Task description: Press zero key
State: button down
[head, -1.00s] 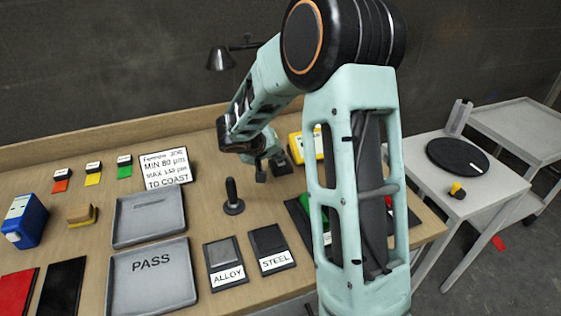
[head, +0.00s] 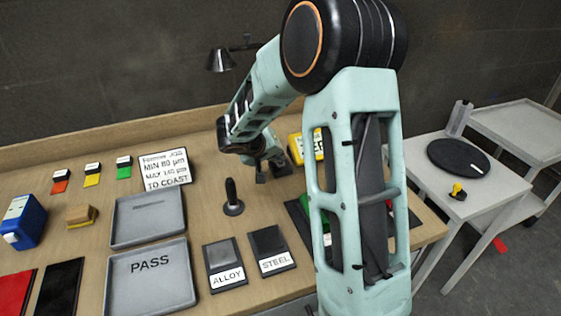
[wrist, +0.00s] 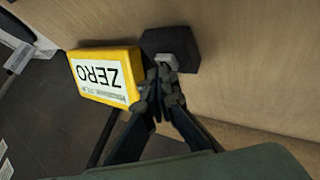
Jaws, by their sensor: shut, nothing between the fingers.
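A yellow block (wrist: 103,74) with a white label reading ZERO shows in the wrist view, its text upside down. It also stands at the back of the bench in the head view (head: 296,148), partly behind my arm. Beside it is a dark block (wrist: 184,52) with a grey key-like top (wrist: 174,62); the dark block also shows in the head view (head: 282,167). My gripper (wrist: 163,76) is shut and empty. Its fingertips overlap the near edge of the grey top in the wrist view. I cannot tell whether they touch it.
A black upright peg (head: 231,195) stands nearer on the bench. ALLOY (head: 222,255) and STEEL (head: 268,240) plates, a PASS tray (head: 150,300) and a blue box (head: 22,220) lie left of my arm. A cart (head: 425,180) stands right. The bench around the peg is clear.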

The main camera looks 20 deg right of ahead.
aim_at(279, 163)
jog(key=shift+r, duration=0.8)
jog(key=shift+r+p, duration=1.3)
jog(key=shift+r, duration=1.2)
